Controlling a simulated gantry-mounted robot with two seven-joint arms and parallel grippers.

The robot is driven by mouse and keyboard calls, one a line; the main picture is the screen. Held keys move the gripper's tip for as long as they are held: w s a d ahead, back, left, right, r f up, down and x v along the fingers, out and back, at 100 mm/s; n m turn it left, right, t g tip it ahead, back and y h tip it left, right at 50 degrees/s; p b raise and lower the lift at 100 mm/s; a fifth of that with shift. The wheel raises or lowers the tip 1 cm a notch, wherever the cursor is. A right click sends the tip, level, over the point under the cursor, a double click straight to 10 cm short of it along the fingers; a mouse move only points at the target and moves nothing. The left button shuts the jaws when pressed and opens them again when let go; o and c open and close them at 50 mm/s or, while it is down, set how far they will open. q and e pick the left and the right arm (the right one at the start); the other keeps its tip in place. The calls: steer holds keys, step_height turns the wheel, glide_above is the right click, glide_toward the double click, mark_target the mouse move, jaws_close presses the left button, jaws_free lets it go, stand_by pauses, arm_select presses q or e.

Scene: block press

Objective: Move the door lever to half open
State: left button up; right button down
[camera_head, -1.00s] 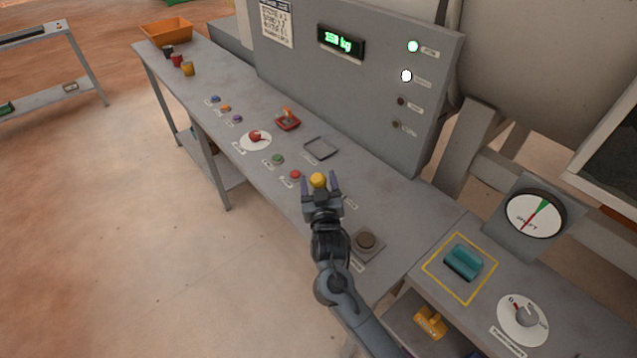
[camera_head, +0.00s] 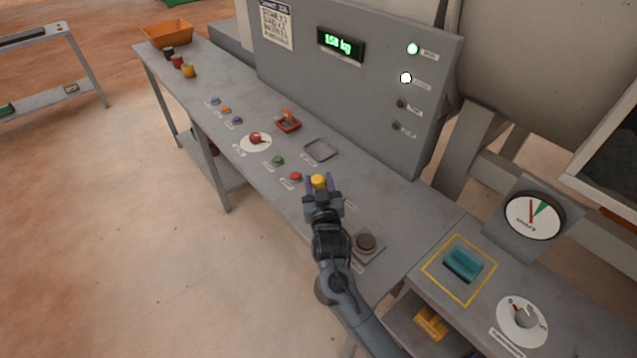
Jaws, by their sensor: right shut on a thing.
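A round yellow knob (camera_head: 319,180) stands at the front part of the grey console (camera_head: 393,214); I take it to be the top of the door lever. My left gripper is not in view.
A red button (camera_head: 295,176) and a green button (camera_head: 278,160) lie left of my gripper. A dark round button (camera_head: 366,242) is to the right.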

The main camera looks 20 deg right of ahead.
steer(key=d+p, duration=0.1)
steer(key=w+d+m+g+p, duration=0.1)
steer(key=p, duration=0.1)
steer(key=d+r+m+p, duration=0.1)
steer(key=d+p, duration=0.1)
steer(key=shift+w+r+y, duration=0.1)
steer(key=shift+w+y, duration=0.1)
steer(key=shift+y, duration=0.1)
steer(key=shift+w+d+f, duration=0.15)
steer(key=shift+d+f, duration=0.05)
steer(key=shift+d, duration=0.15)
steer(key=c, duration=0.6)
jaws_free()
steer(key=shift+r, duration=0.1)
